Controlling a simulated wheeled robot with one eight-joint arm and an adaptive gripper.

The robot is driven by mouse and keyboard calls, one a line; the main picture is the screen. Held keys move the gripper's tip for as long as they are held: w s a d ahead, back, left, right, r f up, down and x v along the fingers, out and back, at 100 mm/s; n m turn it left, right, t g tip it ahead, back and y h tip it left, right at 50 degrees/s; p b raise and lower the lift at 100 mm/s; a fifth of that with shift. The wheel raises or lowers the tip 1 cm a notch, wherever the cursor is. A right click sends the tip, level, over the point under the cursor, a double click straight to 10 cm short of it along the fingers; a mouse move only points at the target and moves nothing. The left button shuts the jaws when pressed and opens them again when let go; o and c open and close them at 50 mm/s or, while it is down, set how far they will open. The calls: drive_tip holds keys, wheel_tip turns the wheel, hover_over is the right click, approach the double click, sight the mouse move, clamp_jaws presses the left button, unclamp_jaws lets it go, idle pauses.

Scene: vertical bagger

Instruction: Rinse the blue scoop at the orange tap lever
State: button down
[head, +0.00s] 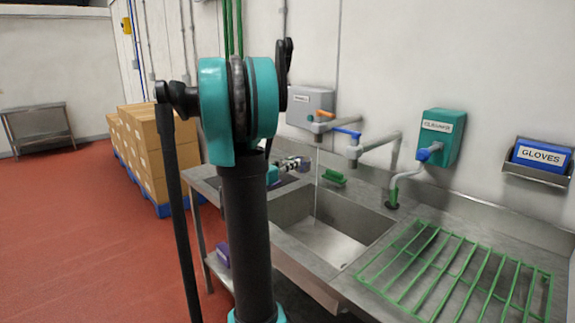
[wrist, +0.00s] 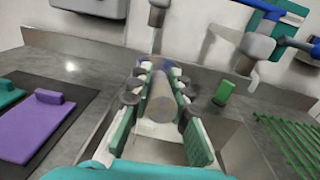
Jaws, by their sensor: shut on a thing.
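My gripper (head: 288,166) is beyond my arm in the head view, over the sink's back left; in the wrist view (wrist: 158,100) it is shut on the blue scoop (wrist: 160,108). The scoop's grey round end faces the wrist camera, and a blurred bluish part shows beyond it. In the head view a small blue-purple part (head: 304,164) shows at the fingertips. The orange tap lever (head: 325,113) is on the wall tap above. A thin pale line like running water (head: 317,185) drops from that tap into the basin, close to the scoop; contact is unclear.
The steel sink (head: 300,207) has a second tap with a blue lever (head: 347,132). A purple tool (wrist: 45,125) lies on a dark mat at left.

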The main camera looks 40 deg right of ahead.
drive_tip(key=w+d+f, duration=0.2)
drive_tip(key=w+d, duration=0.1)
drive_tip(key=d, duration=0.7)
drive_tip(key=shift+w+d, duration=0.15)
drive_tip(key=shift+w, duration=0.15)
drive_tip(key=shift+s+f, duration=0.1)
idle(0.7)
drive_tip(key=shift+s+d, duration=0.2)
drive_tip(key=shift+s, duration=0.25)
drive_tip(key=shift+w, duration=0.1)
drive_tip(key=shift+w+a, duration=0.2)
drive_tip(key=shift+w, duration=0.3)
drive_tip(key=shift+s, duration=0.15)
